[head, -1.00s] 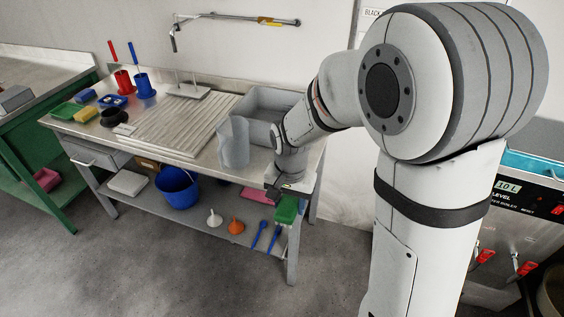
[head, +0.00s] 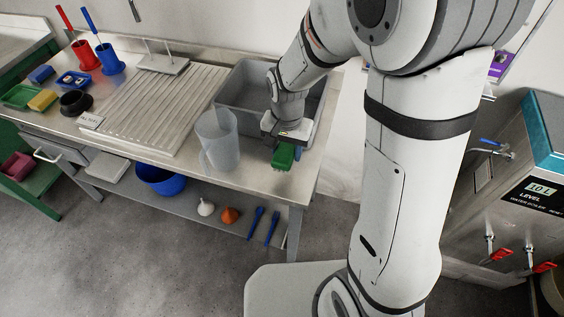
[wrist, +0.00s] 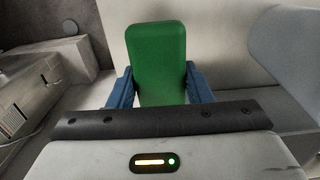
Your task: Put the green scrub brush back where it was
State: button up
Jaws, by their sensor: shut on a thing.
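The green scrub brush (head: 284,158) is at the right front part of the steel table (head: 262,180), just in front of the grey sink basin (head: 318,100). My gripper (head: 286,146) is above it and shut on it. In the wrist view the green brush (wrist: 157,50) sits between the two blue fingers (wrist: 160,88) and sticks out past them. I cannot tell whether the brush touches the table top.
A clear jug (head: 218,140) stands close to the left of my gripper. A ribbed draining board (head: 160,105) lies farther left. Red (head: 86,56) and blue (head: 109,58) holders with brushes stand at the back left. The shelf below holds a blue bucket (head: 160,180) and blue utensils (head: 262,225).

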jog(key=shift+s+a+f, duration=0.1)
jog(key=shift+a+f, duration=0.05)
jog(key=shift+f, duration=3.45)
jog(key=shift+f, duration=0.25)
jog(key=o, duration=0.9)
jog(key=shift+r, duration=0.1)
